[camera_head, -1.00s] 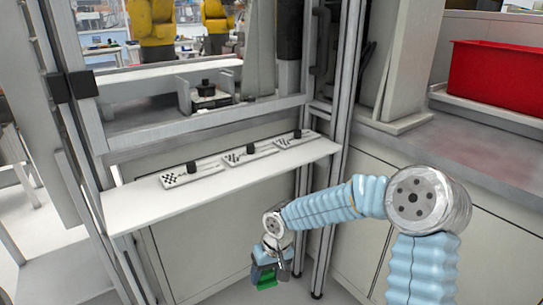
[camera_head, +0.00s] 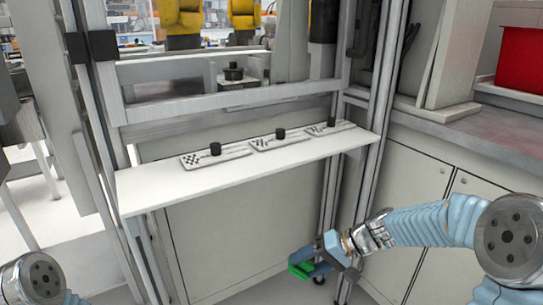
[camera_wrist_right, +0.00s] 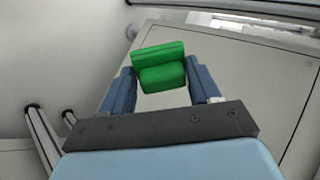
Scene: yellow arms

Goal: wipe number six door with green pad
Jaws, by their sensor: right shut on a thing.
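The green pad (camera_head: 301,269) is held low in front of the grey frame, below the white shelf. My right gripper (camera_head: 306,262) is shut on it. In the right wrist view the green pad (camera_wrist_right: 160,66) sits between the two blue fingers, with a pale panel beyond it; I cannot tell whether it touches the panel. Pale cabinet doors (camera_head: 408,180) stand to the right, and a large pale panel (camera_head: 235,228) lies under the shelf. I can read no number on any of them. My left arm shows only a joint at the bottom left; its gripper is out of view.
The white shelf (camera_head: 160,190) juts out above the right gripper and carries several small plates with black knobs (camera_head: 215,150). Metal posts (camera_head: 362,170) rise at its right end. A red bin (camera_head: 522,60) stands on the counter at the right.

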